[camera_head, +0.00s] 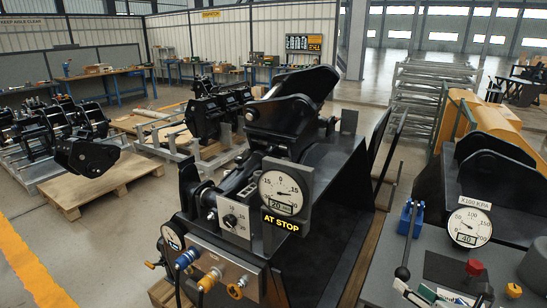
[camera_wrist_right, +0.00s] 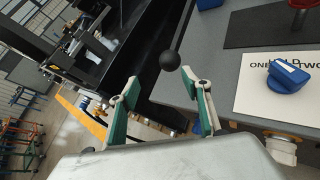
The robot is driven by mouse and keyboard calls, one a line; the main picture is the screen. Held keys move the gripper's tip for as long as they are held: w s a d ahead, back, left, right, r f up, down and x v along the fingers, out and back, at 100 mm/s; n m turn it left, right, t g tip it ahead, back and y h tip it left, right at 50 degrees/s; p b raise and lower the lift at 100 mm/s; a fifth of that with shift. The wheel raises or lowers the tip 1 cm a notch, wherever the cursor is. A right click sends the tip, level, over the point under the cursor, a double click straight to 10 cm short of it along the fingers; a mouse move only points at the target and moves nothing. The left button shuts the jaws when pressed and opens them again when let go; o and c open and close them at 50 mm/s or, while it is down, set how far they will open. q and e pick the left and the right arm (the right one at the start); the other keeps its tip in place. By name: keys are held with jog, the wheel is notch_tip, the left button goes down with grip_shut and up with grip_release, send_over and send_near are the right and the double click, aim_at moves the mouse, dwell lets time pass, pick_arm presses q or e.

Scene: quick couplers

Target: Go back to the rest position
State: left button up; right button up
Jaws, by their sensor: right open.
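My right gripper (camera_head: 418,294) shows in part at the bottom edge of the head view, low at the front of the grey console. In the right wrist view its two green-padded fingers (camera_wrist_right: 166,98) are spread apart with nothing between them. A black lever with a ball knob (camera_wrist_right: 170,60) stands just beyond the fingertips, seemingly apart from them. The same lever (camera_head: 406,245) rises from a blue bracket (camera_head: 410,220) in the head view. My left gripper is in neither view.
The grey console (camera_head: 385,280) carries a red button (camera_head: 474,267) and a gauge (camera_head: 469,227). A blue knob (camera_wrist_right: 288,77) sits on a white card. Left of it stands the black coupler rig (camera_head: 325,205) with a dial (camera_head: 281,193) and an "AT STOP" sign.

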jog(key=s+a+f+m+g+y, duration=0.1)
jog(key=s+a+f+m, duration=0.2)
jog(key=a+f+m, duration=0.35)
jog(key=s+a+f+m+y, duration=0.1)
jog(key=s+a+f+m, duration=0.35)
jog(key=a+m, duration=0.2)
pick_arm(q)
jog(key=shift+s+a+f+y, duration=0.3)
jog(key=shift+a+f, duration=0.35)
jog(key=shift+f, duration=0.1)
pick_arm(e)
jog(key=s+a+f+m+g+h, duration=0.1)
jog(key=s+a+f+m, duration=0.1)
jog(key=s+f+m, duration=0.8)
jog(key=f+m, duration=0.1)
jog(key=m, duration=0.5)
jog(key=shift+s+h, duration=0.4)
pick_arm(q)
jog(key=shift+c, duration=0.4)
pick_arm(e)
jog(key=shift+s+d, duration=0.1)
jog(key=shift+c, duration=0.3)
